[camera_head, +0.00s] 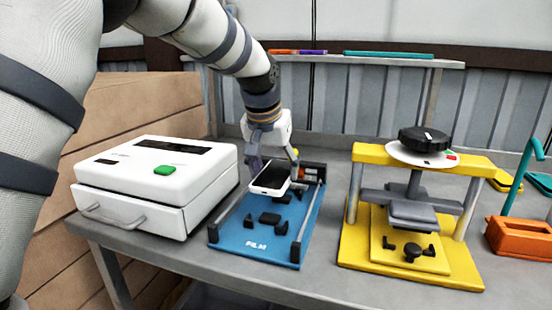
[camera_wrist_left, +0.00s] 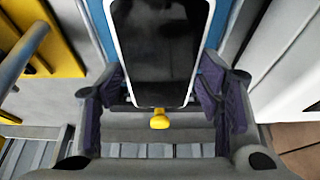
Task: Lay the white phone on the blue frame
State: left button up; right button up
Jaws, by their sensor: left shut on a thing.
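The white phone (camera_head: 270,177) has a dark screen facing up. My left gripper (camera_head: 273,168) is shut on it, with a finger at each long side. The phone is over the far half of the blue frame (camera_head: 256,245), which is marked FILM and has dark pads and side rails. I cannot tell whether the phone touches the frame. In the left wrist view the phone (camera_wrist_left: 158,50) lies between the purple-padded fingers (camera_wrist_left: 165,100), with blue frame strips showing beside it. My right gripper is not in view.
A white machine (camera_head: 150,185) with a green button stands left of the frame. A yellow press (camera_head: 460,275) with a black knob stands to the right. An orange box (camera_head: 520,238) is at the far right. Bare grey table (camera_head: 325,262) lies between frame and press.

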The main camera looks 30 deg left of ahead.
pick_arm(q)
jog(key=shift+w+f+b, duration=0.1)
jog(key=shift+f+b, duration=0.35)
jog(key=shift+f, duration=2.95)
jog(key=shift+f, duration=0.2)
jog(key=o, duration=1.4)
jog(key=v, duration=0.7)
jog(key=shift+r, duration=0.25)
